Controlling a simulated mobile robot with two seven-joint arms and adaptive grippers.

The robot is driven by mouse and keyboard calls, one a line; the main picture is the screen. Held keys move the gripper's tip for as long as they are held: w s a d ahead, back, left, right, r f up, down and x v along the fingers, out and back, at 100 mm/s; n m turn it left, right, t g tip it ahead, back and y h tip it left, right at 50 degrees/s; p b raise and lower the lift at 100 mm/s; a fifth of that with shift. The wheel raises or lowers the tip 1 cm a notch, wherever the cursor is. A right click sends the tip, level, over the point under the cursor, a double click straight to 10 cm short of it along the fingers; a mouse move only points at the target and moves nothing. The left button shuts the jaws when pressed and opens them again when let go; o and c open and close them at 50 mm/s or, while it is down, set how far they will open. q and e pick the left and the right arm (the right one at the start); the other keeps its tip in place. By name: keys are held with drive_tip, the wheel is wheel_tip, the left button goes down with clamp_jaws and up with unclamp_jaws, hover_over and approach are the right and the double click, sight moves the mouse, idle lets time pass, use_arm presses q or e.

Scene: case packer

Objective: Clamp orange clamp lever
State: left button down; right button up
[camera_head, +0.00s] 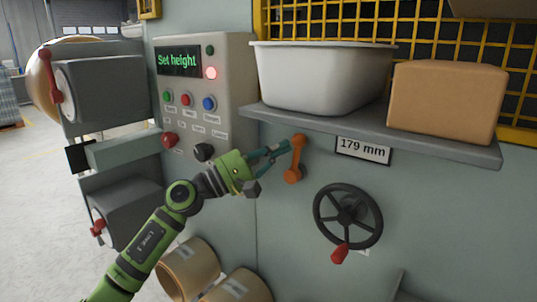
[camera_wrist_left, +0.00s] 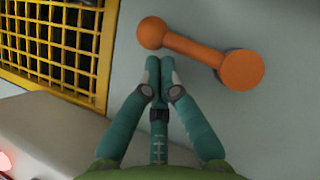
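The orange clamp lever (camera_head: 297,158) is on the grey machine front, below the shelf. It stands nearly upright in the head view, its wider round end at the bottom. In the left wrist view the lever (camera_wrist_left: 195,49) runs from a small knob at upper left to a large round end at right. My left gripper (camera_head: 284,147) is just left of the lever's upper part. In the wrist view its teal fingertips (camera_wrist_left: 159,70) are together with nothing between them, beside the lever's shaft. I cannot tell whether they touch it. My right gripper is out of view.
A shelf (camera_head: 440,146) with a white bin (camera_head: 322,80) and a cardboard box (camera_head: 446,100) juts out above the lever. A black handwheel (camera_head: 347,215) is at lower right. A control panel (camera_head: 205,100) reading "Set height" is at left. A "179 mm" display (camera_head: 363,150) is nearby.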

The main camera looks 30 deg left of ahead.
use_arm(q)
drive_tip(key=v, duration=1.2)
